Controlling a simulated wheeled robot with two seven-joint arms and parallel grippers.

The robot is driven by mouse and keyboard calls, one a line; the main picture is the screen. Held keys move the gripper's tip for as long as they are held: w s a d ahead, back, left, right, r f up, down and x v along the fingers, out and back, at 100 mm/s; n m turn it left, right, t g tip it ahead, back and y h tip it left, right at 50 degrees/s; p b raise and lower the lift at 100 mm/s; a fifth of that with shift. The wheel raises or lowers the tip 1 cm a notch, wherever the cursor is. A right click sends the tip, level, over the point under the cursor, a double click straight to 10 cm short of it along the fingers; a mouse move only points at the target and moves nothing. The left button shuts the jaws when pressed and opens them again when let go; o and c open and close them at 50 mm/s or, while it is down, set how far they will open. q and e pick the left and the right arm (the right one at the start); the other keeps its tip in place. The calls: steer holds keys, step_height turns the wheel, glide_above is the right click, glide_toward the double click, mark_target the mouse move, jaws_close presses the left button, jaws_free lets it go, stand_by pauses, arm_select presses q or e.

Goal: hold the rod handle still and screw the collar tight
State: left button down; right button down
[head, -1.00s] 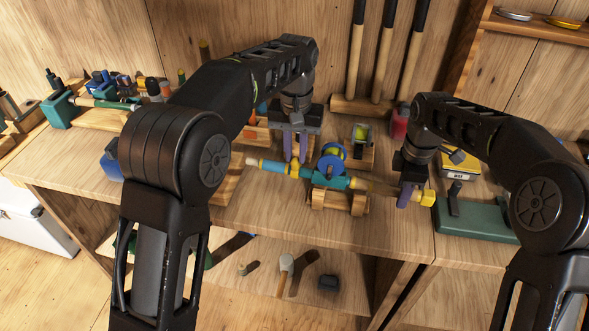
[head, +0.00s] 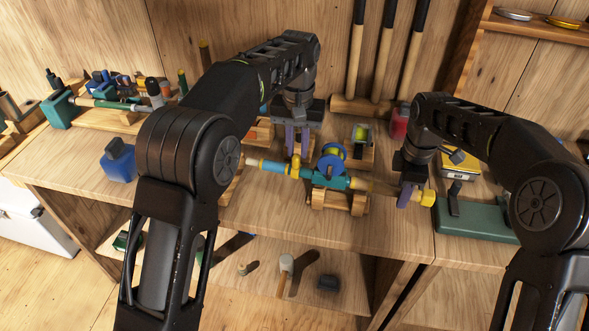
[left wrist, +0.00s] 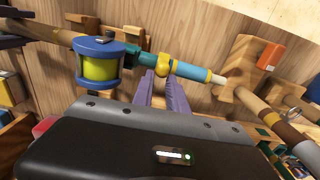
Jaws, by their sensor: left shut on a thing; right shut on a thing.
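The rod lies level across a wooden cradle (head: 338,200), with a blue reel (head: 332,160) on it; the reel also shows in the left wrist view (left wrist: 98,62). The teal and tan rod handle (head: 370,186) runs right to a yellow end. A yellow collar (head: 295,170) sits between the teal part and a blue section; it also shows in the left wrist view (left wrist: 163,66). My left gripper (head: 297,153) comes down from above, its purple fingers shut on the collar. My right gripper (head: 404,202) is shut on the handle near its yellow end, which partly hides the grip.
A blue bottle (head: 118,160) stands on the bench at the left. A green box (head: 478,220) and a yellow tin (head: 458,168) are close to the right gripper. Upright rods (head: 384,60) stand behind. The bench front below the cradle is clear.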

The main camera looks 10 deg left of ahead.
arm_select(q)
steer(key=shift+w+d, duration=0.15)
steer(key=shift+w+f, duration=0.2)
steer(key=shift+w, duration=0.55)
steer(key=c, duration=1.2)
jaws_free()
steer(key=shift+c, duration=0.2)
steer(key=shift+c, duration=0.3)
